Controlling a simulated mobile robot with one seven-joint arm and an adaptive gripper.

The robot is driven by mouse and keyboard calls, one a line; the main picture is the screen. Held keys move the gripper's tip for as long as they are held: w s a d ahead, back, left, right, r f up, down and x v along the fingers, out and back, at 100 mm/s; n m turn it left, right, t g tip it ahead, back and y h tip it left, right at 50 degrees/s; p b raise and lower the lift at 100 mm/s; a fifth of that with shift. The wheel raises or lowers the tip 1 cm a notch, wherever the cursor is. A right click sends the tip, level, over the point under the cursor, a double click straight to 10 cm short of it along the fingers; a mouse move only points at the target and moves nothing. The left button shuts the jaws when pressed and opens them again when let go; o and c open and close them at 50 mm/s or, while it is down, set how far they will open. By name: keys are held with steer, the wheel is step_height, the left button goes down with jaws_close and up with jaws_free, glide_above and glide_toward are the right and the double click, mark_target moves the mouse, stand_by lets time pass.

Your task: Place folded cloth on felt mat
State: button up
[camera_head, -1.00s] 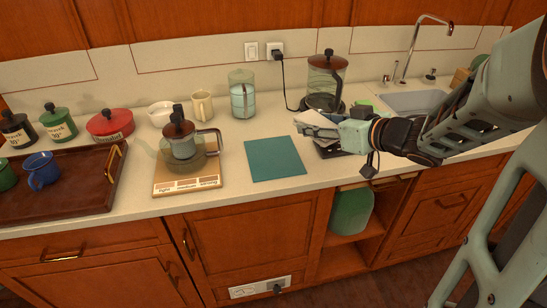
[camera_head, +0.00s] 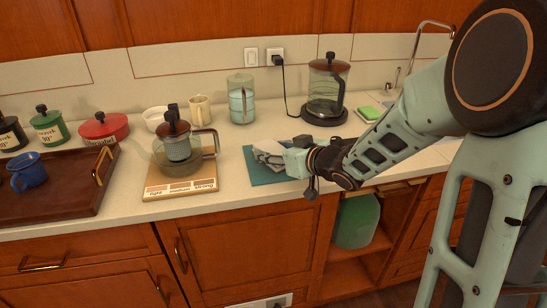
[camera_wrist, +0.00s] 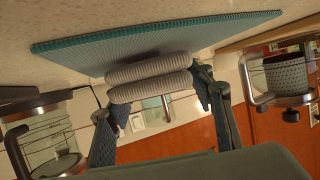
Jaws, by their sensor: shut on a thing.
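The folded cloth (camera_wrist: 150,66), pale grey and ribbed in two thick layers, is between the fingers of my gripper (camera_wrist: 152,82) in the wrist view. In the head view the cloth (camera_head: 266,158) shows only partly beside my gripper (camera_head: 272,160), above the teal felt mat (camera_head: 256,177). The mat lies flat on the counter, its right part hidden by my gripper and arm. In the wrist view the mat (camera_wrist: 75,52) is right by the cloth; I cannot tell whether they touch.
Left of the mat a glass pot (camera_head: 180,150) stands on a wooden board (camera_head: 160,187). Behind are a glass jar (camera_head: 241,100), a cream mug (camera_head: 200,110) and a coffee maker (camera_head: 327,90). A tray (camera_head: 75,195) with a blue mug is at left. My arm covers the counter at right.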

steer(key=shift+f, duration=0.15)
steer(key=shift+f, duration=0.1)
steer(key=shift+f, duration=0.15)
steer(key=o, duration=1)
steer(key=shift+o, duration=0.2)
